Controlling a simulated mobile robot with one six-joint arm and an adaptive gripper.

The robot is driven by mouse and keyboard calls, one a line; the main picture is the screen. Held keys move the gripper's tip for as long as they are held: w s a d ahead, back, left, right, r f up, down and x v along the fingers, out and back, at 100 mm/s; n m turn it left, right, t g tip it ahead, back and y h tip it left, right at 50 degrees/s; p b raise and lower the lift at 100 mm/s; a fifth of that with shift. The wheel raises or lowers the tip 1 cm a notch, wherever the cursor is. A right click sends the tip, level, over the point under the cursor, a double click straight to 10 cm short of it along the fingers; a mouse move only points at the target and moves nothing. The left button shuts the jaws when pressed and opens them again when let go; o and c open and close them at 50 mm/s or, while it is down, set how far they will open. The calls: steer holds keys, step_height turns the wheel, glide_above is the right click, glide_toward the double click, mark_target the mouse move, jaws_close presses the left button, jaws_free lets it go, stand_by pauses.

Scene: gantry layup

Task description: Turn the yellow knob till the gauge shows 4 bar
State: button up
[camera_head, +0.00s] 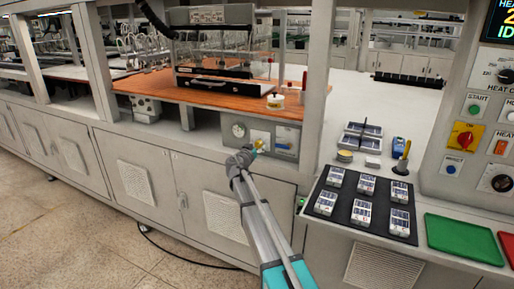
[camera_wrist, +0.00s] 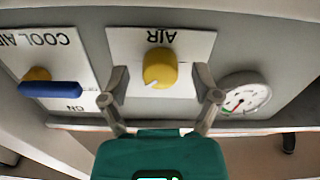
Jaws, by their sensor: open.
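The yellow knob (camera_wrist: 160,67) sits on a white plate marked AIR, which appears upside down in the wrist view. A pale mark shows on the knob's lower edge. My gripper (camera_wrist: 162,78) is open, one finger on each side of the knob, with visible gaps between. Whether the fingertips reach the knob's depth I cannot tell. The round gauge (camera_wrist: 243,93) is right of the knob; it has a dark needle with red and green marks, and its numbers are too small to read. In the head view the gauge (camera_head: 238,130) is just above my gripper (camera_head: 254,150), which mostly hides the knob.
A blue lever (camera_wrist: 50,89) on a COOL AIR plate is left of the knob in the wrist view. An orange bench top (camera_head: 215,92) is above the panel. Right of my arm, a black mat (camera_head: 340,211) holds several white packs, beside a green tray (camera_head: 462,240).

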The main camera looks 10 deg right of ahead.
steer(key=shift+s+a, duration=0.1)
steer(key=shift+s, duration=0.05)
steer(key=v, duration=1.1)
steer(key=shift+s+a, duration=0.2)
steer(key=shift+s, duration=0.05)
steer(key=s+d+f+g, duration=0.5)
steer(key=s+d+f, duration=0.1)
steer(key=s+d, duration=0.15)
steer(key=s+d+f+n+g+y, duration=0.1)
steer(key=s+f+n+g+y, duration=0.1)
steer(key=s+f+g+y, duration=0.5)
steer(key=s+d+f+n, duration=0.15)
steer(key=s+f, duration=0.25)
steer(key=s, duration=0.7)
steer(key=s+a+n+g+y, duration=0.2)
steer(key=s+a+n+y, duration=0.15)
steer(key=s, duration=0.35)
step_height(320, 180, up, 10)
steer(key=s+p, duration=0.2)
steer(key=p, duration=1)
steer(key=shift+s+a+r+m+g, duration=0.2)
steer(key=shift+s+a+m+g, duration=0.1)
steer(key=shift+s+m, duration=0.1)
